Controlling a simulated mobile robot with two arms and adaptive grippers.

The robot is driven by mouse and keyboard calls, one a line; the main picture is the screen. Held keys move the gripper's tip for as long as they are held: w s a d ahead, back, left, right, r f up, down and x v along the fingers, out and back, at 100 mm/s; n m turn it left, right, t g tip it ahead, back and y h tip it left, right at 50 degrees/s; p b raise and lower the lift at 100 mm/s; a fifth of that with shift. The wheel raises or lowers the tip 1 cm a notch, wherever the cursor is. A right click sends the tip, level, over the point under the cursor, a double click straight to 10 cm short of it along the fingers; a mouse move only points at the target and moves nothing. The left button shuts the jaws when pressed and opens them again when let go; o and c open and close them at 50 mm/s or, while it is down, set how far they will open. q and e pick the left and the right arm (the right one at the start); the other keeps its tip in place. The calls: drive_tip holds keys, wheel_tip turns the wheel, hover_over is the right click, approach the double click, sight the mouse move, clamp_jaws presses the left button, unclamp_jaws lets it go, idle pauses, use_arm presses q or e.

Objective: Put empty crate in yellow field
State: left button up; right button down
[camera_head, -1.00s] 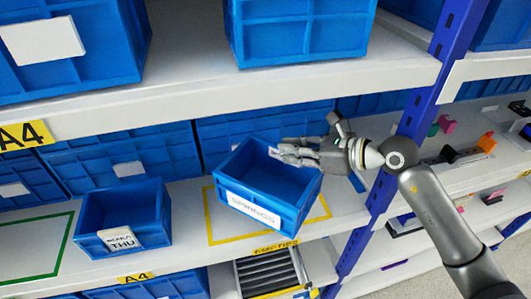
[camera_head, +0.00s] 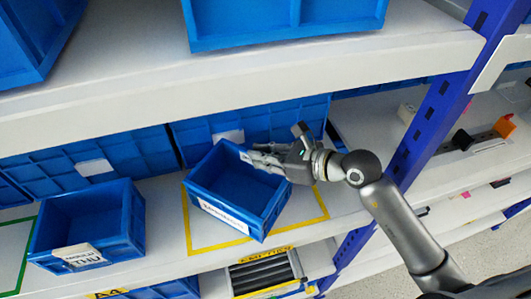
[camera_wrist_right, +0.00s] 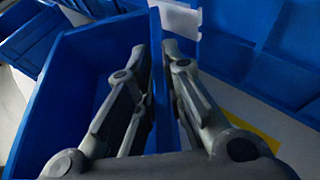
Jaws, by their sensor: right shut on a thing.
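The empty blue crate (camera_head: 240,207) with a white label on its front is over the yellow-outlined field (camera_head: 188,222) on the middle shelf. It is turned at an angle to the outline, and I cannot tell whether its bottom fully rests on the shelf. My left gripper is not in view.
Another blue crate (camera_head: 90,226), labelled THU, stands to the left near a green outline (camera_head: 25,255). Large blue bins (camera_head: 245,122) line the back. The upper shelf edge (camera_head: 250,82) hangs above, and a blue rack post (camera_head: 435,110) stands on the right.

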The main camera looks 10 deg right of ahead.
drive_tip(key=shift+s+a, duration=0.5)
drive_tip(key=shift+a, duration=0.1)
drive_tip(key=c, duration=1.6)
unclamp_jaws()
drive_tip(key=shift+w, duration=0.15)
drive_tip(key=shift+c, duration=0.2)
drive_tip(key=shift+o, duration=0.6)
drive_tip(key=shift+w+d+f, duration=0.1)
drive_tip(key=shift+d, duration=0.05)
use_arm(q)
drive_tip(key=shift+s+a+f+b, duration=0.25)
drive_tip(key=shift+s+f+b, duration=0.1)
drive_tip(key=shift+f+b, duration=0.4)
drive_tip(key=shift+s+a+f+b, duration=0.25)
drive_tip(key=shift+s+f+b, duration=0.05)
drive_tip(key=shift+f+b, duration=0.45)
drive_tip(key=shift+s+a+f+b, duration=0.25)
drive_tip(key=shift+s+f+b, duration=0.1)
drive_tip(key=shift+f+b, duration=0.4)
use_arm(e)
drive_tip(key=v, duration=1.2)
drive_tip(key=shift+r, duration=0.25)
